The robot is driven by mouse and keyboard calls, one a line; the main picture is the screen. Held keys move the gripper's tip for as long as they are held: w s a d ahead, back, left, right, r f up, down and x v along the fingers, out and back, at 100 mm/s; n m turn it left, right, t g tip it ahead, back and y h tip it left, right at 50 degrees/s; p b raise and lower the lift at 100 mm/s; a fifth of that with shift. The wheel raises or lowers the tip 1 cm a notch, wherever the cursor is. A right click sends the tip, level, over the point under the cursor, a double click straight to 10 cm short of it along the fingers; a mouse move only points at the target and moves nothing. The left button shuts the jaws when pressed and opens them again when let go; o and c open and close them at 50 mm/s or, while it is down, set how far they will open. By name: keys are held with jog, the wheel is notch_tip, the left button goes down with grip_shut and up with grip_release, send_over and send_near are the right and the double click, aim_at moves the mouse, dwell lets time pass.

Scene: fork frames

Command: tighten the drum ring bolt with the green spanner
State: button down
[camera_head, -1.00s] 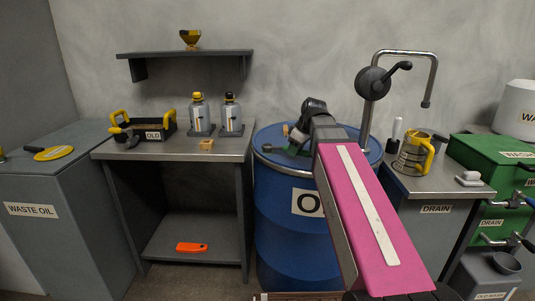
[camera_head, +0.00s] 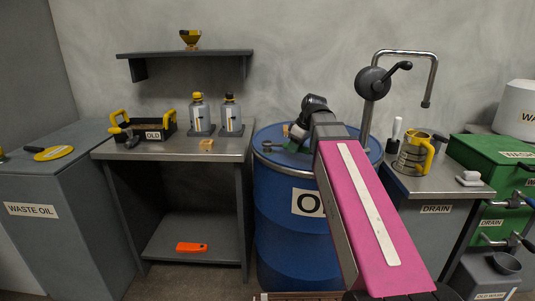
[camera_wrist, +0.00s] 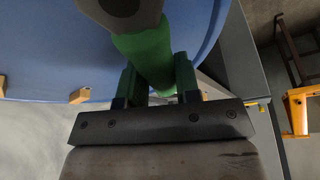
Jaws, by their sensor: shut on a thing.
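The blue oil drum (camera_head: 283,205) stands in the middle, its lid partly behind my arm. My gripper (camera_wrist: 157,80) is over the drum lid, its two green fingers closed on the green handle of the spanner (camera_wrist: 150,55). The spanner's dark grey end shows at the top edge of the wrist view, over the blue lid.
A drain stand (camera_head: 445,190) with a yellow-handled jug (camera_head: 413,155) is close to the drum's right. A bent metal pipe (camera_head: 433,80) rises behind.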

jog(key=shift+r, duration=3.2)
jog(key=shift+s+d+r, duration=0.45)
jog(key=shift+d+r, duration=0.05)
jog(key=shift+d, duration=0.2)
jog(key=shift+s+d+r, duration=0.4)
jog(key=shift+d+r, duration=0.1)
jog(key=shift+d, duration=0.2)
jog(key=shift+s+d+r, duration=0.45)
jog(key=shift+d+r, duration=0.05)
jog(key=shift+d, duration=0.2)
jog(key=shift+w, duration=0.1)
